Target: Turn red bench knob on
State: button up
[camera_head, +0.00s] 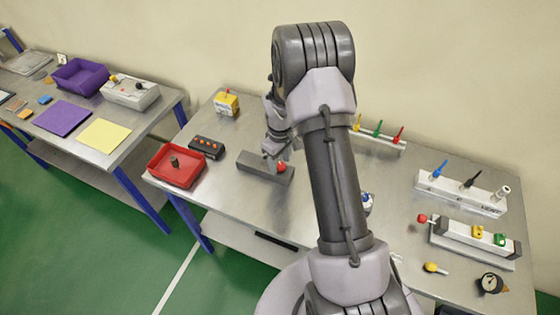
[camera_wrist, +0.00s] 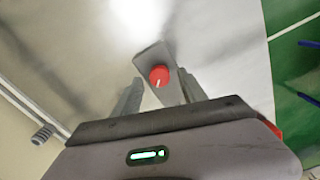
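The red bench knob (camera_head: 281,167) sits on a dark grey block (camera_head: 258,171) near the front middle of the bench.
A yellow box (camera_head: 227,103) is behind. Racks with coloured levers (camera_head: 400,146) and a valve block (camera_head: 470,236) stand to the right.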

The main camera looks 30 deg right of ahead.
aim_at(280, 165)
notch_tip(280, 165, up, 17)
jog(key=p, duration=0.2)
jog(key=shift+r+p, duration=0.2)
jog(key=shift+p, duration=0.2)
jog(key=s+a+r+m+t+b, duration=0.4)
jog(key=s+a+m+b, duration=0.1)
jog(key=s+a+b, duration=0.8)
jog(key=s+a+f+m+t+y+b, duration=0.1)
jog(key=s+a+f+b, duration=0.1)
jog(key=s, duration=0.3)
jog(key=s+a+f+m+y+b, duration=0.1)
jog(key=s+a+f+m+b, duration=0.1)
jog(key=s, duration=0.4)
jog(key=shift+a+f+m+t+b, duration=0.3)
jog(key=shift+a+f+t+b, duration=0.1)
jog(key=shift+a+b, duration=0.3)
